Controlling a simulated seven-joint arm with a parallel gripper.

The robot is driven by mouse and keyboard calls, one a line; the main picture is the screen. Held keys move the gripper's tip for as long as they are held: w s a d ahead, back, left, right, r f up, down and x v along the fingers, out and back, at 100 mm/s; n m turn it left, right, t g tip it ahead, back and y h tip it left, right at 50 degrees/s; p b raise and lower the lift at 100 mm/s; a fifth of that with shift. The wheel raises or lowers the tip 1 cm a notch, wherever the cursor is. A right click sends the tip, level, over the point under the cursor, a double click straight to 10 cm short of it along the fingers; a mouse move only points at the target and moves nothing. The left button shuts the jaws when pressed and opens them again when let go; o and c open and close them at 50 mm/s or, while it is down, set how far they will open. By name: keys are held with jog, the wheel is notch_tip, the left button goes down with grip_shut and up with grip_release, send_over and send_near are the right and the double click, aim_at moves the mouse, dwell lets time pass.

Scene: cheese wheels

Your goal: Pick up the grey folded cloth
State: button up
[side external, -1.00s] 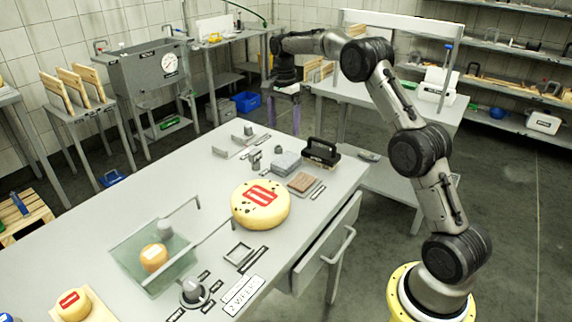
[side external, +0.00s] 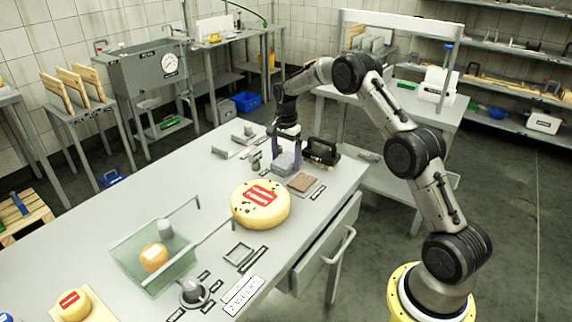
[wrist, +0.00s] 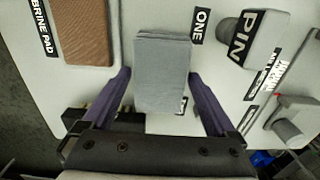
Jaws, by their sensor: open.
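The grey folded cloth (wrist: 162,78) lies flat on the table in the wrist view, between and just beyond my two purple fingers. It also shows in the side view (side external: 285,163), partly hidden behind my gripper. My gripper (wrist: 160,88) is open, with one finger on each side of the cloth and a gap to both. In the side view my gripper (side external: 288,152) points down over the cloth. Whether its tips touch the table cannot be told.
A brown brine pad (wrist: 82,32) lies beside the cloth. A black-handled block (side external: 321,153) stands close to my gripper. A large cheese wheel (side external: 260,204) sits nearer the camera.

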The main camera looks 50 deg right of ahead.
jog(key=shift+f, duration=0.35)
jog(key=c, duration=1.1)
jog(key=shift+r, duration=0.2)
jog(key=shift+r, duration=0.6)
jog(key=s+a+r, duration=0.1)
jog(key=s+r, duration=0.2)
jog(key=s, duration=0.1)
jog(key=s+a+r, duration=0.2)
jog(key=s+r, duration=0.2)
jog(key=s+a+r, duration=0.2)
jog(key=s+r, duration=0.2)
jog(key=s, duration=0.1)
jog(key=shift+a+r, duration=0.25)
jog(key=o, duration=0.8)
jog(key=c, duration=0.7)
